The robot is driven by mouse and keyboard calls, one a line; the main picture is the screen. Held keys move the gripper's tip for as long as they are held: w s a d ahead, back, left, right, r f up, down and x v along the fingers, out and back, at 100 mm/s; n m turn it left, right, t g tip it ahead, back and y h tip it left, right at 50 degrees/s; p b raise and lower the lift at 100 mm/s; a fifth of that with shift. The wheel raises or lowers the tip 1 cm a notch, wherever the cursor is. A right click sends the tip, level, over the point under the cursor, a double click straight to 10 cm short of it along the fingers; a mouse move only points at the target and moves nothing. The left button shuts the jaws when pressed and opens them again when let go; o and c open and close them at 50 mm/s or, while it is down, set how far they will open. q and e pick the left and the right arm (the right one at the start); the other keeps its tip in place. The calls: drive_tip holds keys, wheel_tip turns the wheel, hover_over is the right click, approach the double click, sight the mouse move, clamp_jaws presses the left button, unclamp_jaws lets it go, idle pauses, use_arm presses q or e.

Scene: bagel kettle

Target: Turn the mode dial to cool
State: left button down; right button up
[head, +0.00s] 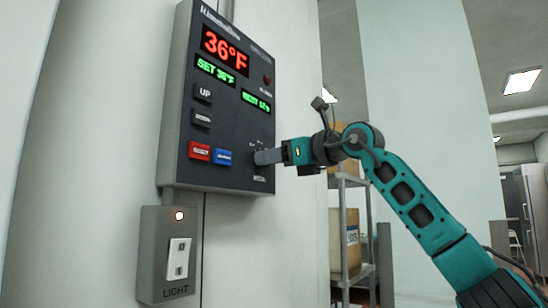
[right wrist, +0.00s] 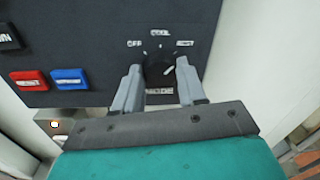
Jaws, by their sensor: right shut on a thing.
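The dark panel (head: 232,100) on the wall carries the mode dial (right wrist: 158,66), a black round knob low at its right side. In the right wrist view the marks around the dial read OFF at left, a blurred word at the top, probably COOL, and an unreadable one at right. A pale line on the knob appears to slant toward the upper right. My right gripper (head: 262,157) reaches in from the right, and its grey fingers (right wrist: 158,82) are shut on the dial, one on each side. In the head view the fingers hide the dial. My left gripper is not in view.
Red (head: 199,151) and blue (head: 223,156) buttons sit left of the dial, below the UP button (head: 203,93) and another dark button. A light switch box (head: 168,255) is below the panel. A shelf with boxes (head: 345,240) stands behind my right arm.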

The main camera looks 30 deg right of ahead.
drive_tip(key=n+p, duration=0.5)
drive_tip(key=n, duration=0.3)
drive_tip(key=shift+f+n+p, duration=0.1)
drive_tip(key=shift+n+p, duration=0.25)
drive_tip(key=shift+n, duration=0.05)
drive_tip(key=shift+y, duration=0.4)
drive_tip(key=o, duration=1.1)
drive_tip(key=shift+c, duration=0.2)
drive_tip(key=shift+s, duration=0.1)
